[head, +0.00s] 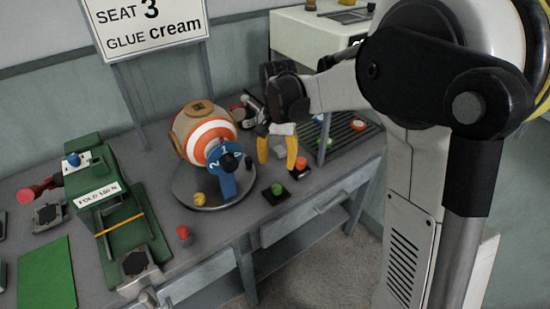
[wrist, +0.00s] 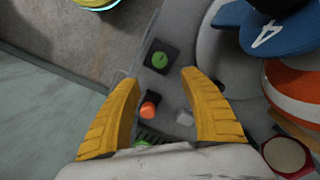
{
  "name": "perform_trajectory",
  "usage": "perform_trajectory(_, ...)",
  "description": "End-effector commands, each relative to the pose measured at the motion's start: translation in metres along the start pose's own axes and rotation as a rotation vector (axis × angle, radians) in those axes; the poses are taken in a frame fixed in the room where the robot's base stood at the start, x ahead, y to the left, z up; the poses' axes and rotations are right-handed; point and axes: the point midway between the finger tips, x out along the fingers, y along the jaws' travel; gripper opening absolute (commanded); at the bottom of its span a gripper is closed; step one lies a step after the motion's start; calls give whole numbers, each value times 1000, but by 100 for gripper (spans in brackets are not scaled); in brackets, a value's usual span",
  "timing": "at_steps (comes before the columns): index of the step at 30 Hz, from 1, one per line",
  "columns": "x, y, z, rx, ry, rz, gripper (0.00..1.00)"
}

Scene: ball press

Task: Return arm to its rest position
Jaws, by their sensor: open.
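My gripper (head: 277,150) is open and empty, with its two yellow fingers pointing down above the right part of the workbench (head: 234,218). In the wrist view the fingers (wrist: 158,100) stand wide apart with only bench and buttons seen between them. A green button on a black base (head: 277,190) lies below and in front of the fingers; it also shows in the wrist view (wrist: 159,58). An orange button (head: 301,163) sits just right of the fingers. My arm is bent and reaches in from the right.
An orange-and-white striped ball (head: 208,132) with a blue numbered piece (head: 222,176) stands on a round plate left of my gripper. A green press (head: 105,200) is farther left. A sign (head: 146,22) stands behind. A slatted rack (head: 348,138) and a cream machine (head: 310,38) are at the right.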

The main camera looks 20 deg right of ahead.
Motion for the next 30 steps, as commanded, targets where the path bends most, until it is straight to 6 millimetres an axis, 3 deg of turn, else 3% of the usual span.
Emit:
perform_trajectory(6, -2, 1, 2, -4, 4, -3, 52)
perform_trajectory(11, -26, 12, 19, -60, 55, -34, 52)
perform_trajectory(15, -59, 32, 51, -162, 153, -84, 52)
perform_trajectory(21, -87, 65, 102, -322, 318, -142, 52)
perform_trajectory(30, -86, 102, 159, -515, 541, -179, 52)
